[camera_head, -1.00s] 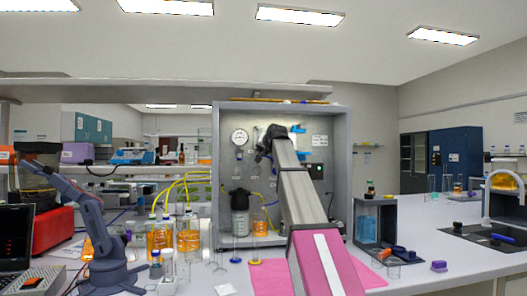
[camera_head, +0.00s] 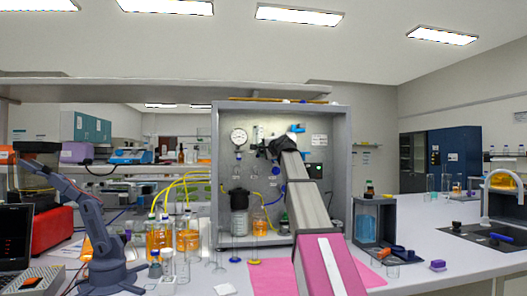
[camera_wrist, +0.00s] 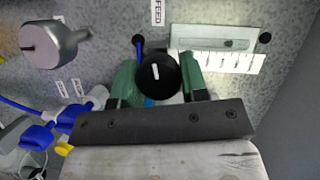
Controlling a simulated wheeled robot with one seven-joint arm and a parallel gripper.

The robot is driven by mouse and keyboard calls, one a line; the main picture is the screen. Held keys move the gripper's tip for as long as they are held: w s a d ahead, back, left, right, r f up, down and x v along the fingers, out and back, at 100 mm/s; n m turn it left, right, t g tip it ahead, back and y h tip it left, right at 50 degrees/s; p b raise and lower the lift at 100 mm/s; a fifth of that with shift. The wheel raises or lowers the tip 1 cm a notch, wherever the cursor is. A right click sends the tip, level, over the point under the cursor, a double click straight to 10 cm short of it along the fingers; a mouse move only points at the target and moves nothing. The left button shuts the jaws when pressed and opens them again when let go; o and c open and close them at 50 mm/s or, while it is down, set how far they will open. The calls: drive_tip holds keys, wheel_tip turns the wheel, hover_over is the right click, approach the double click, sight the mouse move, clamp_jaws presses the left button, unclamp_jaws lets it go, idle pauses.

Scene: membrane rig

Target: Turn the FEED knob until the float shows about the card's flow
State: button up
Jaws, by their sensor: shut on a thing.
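The FEED knob (camera_wrist: 158,73) is round and black with a white pointer mark, seen in the wrist view below the FEED label (camera_wrist: 158,12). The green fingers of my gripper (camera_wrist: 160,85) are on either side of it, and the gripper is shut on it. To its right is a clear flow meter (camera_wrist: 215,40) with a white scale (camera_wrist: 220,62); I cannot read the float's position. In the head view my gripper (camera_head: 277,146) is at the panel and hides the knob. A white card (camera_head: 319,140) is on the panel's right; its text is too small to read.
A round gauge (camera_head: 239,137) is on the panel's left. In the wrist view a grey metal fitting (camera_wrist: 52,45) and blue valve handles (camera_wrist: 45,132) lie left of my gripper. A dark bottle (camera_head: 239,212) and an orange beaker (camera_head: 259,222) stand inside the cabinet (camera_head: 343,165).

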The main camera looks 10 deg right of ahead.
drive_tip(key=m, duration=0.2)
drive_tip(key=m+t, duration=0.1)
drive_tip(key=m, duration=0.1)
drive_tip(key=shift+f+t+y, duration=0.2)
drive_tip(key=shift+t+y, duration=0.1)
drive_tip(key=shift+y, duration=0.1)
drive_tip(key=shift+m+t, duration=0.9)
drive_tip(key=shift+m, duration=1.7)
drive_tip(key=o, duration=0.9)
drive_tip(key=v, duration=1)
drive_tip(key=shift+s, duration=0.45)
drive_tip(key=shift+a, duration=0.1)
